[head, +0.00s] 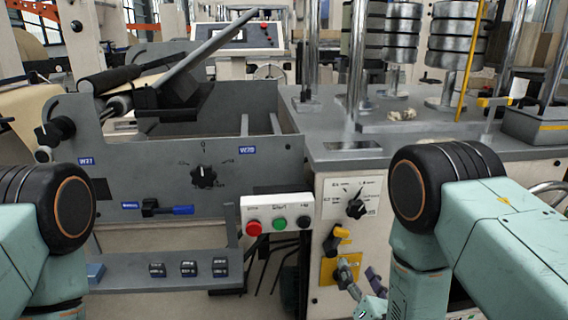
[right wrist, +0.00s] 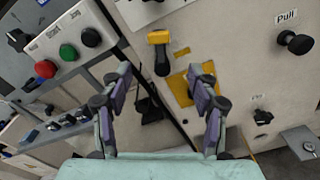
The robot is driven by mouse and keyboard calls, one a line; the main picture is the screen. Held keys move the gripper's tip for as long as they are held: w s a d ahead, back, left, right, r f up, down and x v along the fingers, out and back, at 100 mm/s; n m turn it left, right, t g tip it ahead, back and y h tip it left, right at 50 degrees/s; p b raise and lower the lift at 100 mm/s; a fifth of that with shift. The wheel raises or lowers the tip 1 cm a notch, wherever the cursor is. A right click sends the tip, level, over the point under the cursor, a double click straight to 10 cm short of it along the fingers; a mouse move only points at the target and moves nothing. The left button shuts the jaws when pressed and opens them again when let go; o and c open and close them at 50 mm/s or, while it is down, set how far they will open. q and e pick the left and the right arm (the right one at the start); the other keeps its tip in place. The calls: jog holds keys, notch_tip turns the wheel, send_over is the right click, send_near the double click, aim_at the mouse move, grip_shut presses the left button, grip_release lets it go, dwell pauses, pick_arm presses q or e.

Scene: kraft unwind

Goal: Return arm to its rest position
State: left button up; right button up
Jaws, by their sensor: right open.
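My right arm (head: 432,195), pale green with a black round joint, comes in from the right in the head view. My right gripper (head: 362,285) is low in front of the cream machine panel. In the right wrist view the right gripper (right wrist: 163,75) has its two purple-grey fingers spread wide, with nothing between them. Beyond the fingers are a yellow and black handle (right wrist: 160,50) and a yellow plate (right wrist: 180,88) on the panel. My left arm (head: 55,215) shows at the left edge; its gripper is out of view.
A white button box (head: 278,222) with red, green and black buttons sits left of the right gripper. A rotary knob (head: 355,205) is above it. A grey shelf (head: 200,268) with small switches is at lower left. A Pull knob (right wrist: 296,42) shows in the right wrist view.

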jog(key=s+d+f+m+g, duration=0.1)
jog(key=s+f+m+g, duration=0.8)
jog(key=f+m, duration=0.65)
jog(key=s+d+f+m+g, duration=0.1)
jog(key=s+m+g, duration=0.7)
jog(key=s+m, duration=0.7)
jog(key=s, duration=1.1)
jog(key=shift+d+f+m+g+h, duration=0.25)
jog(key=shift+f+m+g+h, duration=0.05)
jog(key=shift+m+g, duration=0.1)
